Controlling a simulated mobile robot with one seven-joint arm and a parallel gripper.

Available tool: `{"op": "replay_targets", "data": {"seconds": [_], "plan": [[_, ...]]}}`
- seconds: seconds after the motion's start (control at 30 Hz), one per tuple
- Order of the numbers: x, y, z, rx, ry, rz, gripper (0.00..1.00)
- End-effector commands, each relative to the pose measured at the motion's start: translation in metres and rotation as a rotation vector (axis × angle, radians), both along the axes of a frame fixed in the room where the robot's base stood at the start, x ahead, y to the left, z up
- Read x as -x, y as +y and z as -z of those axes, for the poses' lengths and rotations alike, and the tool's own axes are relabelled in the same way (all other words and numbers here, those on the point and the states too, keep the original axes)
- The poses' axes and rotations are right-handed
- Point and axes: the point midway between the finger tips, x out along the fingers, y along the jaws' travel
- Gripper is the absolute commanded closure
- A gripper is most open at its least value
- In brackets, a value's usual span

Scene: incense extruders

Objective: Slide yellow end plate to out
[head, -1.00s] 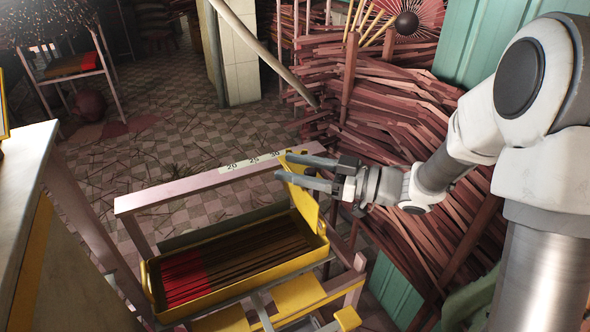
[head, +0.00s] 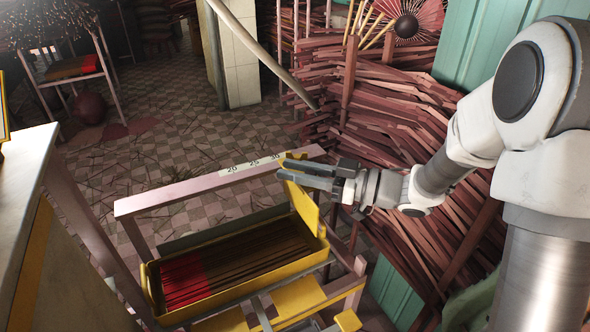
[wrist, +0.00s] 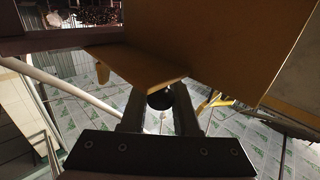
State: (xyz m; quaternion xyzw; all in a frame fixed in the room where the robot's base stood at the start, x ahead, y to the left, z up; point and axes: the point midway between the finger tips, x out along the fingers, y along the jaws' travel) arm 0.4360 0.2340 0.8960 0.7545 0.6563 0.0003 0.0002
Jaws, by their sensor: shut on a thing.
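The yellow end plate (head: 304,203) stands at the right end of a pink rail (head: 190,189) marked 20, 25 and 30, beside the 30 mark. My gripper (head: 308,174) reaches in from the right, its fingers at the upper part of the plate. In the wrist view the two dark fingers (wrist: 160,115) are shut on a round black knob (wrist: 160,99) just below the yellow plate (wrist: 200,50). In the head view the fingers hide the knob.
A yellow tray (head: 240,280) with dark and red-ended sticks lies below the rail. Bundles of pink-brown sticks (head: 400,120) are piled behind my arm. A pale counter (head: 22,180) stands at left. Checkered floor (head: 180,140) is open behind the rail.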

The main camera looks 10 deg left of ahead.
Motion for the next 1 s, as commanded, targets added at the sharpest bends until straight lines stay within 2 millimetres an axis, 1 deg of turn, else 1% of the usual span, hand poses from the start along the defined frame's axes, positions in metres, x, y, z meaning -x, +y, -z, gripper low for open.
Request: {"op": "replay_targets", "data": {"seconds": [0.87, 0.93, 1.0], "plan": [[0.0002, -0.0005, 0.001, 0.002, 0.002, 0.001, 1.0], [-0.0009, -0.0019, 0.0004, 0.002, 0.002, 0.001, 1.0], [-0.0056, -0.0077, -0.0009, 0.002, 0.003, 0.004, 1.0]]}}
